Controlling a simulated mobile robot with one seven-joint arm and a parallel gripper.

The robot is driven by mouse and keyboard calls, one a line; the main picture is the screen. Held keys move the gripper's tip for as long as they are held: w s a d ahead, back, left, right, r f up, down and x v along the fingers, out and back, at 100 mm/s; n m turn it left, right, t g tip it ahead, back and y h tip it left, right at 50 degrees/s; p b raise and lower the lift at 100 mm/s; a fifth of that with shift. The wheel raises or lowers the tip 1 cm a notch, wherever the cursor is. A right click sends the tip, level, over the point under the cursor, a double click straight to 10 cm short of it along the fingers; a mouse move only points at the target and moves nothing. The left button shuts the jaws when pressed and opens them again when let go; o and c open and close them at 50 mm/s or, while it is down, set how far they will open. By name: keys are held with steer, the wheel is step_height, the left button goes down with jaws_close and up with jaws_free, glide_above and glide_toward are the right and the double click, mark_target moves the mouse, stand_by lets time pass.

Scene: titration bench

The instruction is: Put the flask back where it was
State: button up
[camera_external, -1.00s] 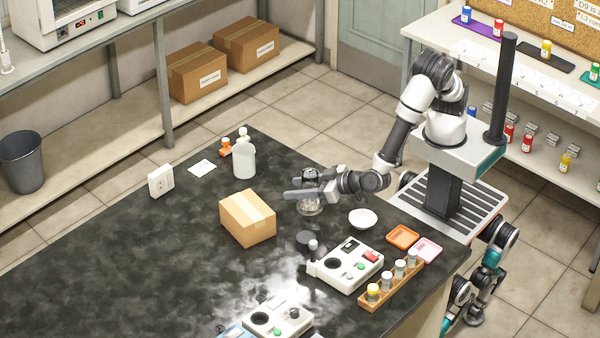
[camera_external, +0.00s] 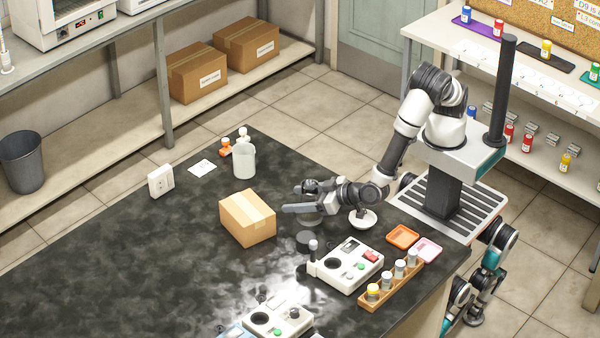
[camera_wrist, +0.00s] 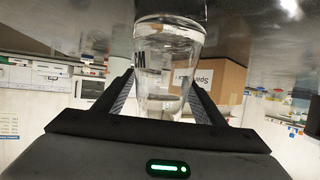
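The clear glass flask (camera_wrist: 168,60) stands between the two dark fingers of my gripper (camera_wrist: 165,98) in the wrist view, where the picture is upside down. A dark letter mark shows on its glass. The fingers lie along both sides of it and appear shut on it. In the external view my gripper (camera_external: 302,198) is low over the black bench, and the flask (camera_external: 313,221) shows only partly below the fingers. I cannot tell whether its base touches the bench. A dark round disc (camera_external: 306,237) lies on the bench just in front of it.
A cardboard box (camera_external: 247,218) stands left of my gripper. A white bowl (camera_external: 363,222) is under my wrist. A white stirrer device (camera_external: 346,265), a wooden vial rack (camera_external: 392,287) and an orange tray (camera_external: 402,237) are at the right. The bench's left part is mostly clear.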

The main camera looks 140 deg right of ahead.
mark_target(317, 196)
steer(key=shift+a+r, duration=0.3)
steer(key=p+v, duration=0.1)
steer(key=v, duration=1)
steer(key=w+a+r+n+t+y, duration=0.3)
steer(key=w+a+r+t+y, duration=0.3)
steer(key=r, duration=0.3)
steer(key=s+a+r+n+y, duration=0.45)
steer(key=a+r+y, duration=0.35)
steer(key=r, duration=0.2)
steer(key=s+d+n+g, duration=0.2)
steer(key=s+d+n, duration=0.1)
steer(key=s, duration=0.9)
steer(key=s+d+n+g+h, duration=0.1)
steer(key=s+d+n+g, duration=0.2)
steer(key=s, duration=1)
steer(key=shift+d+r, duration=0.3)
steer(key=shift+d, duration=0.1)
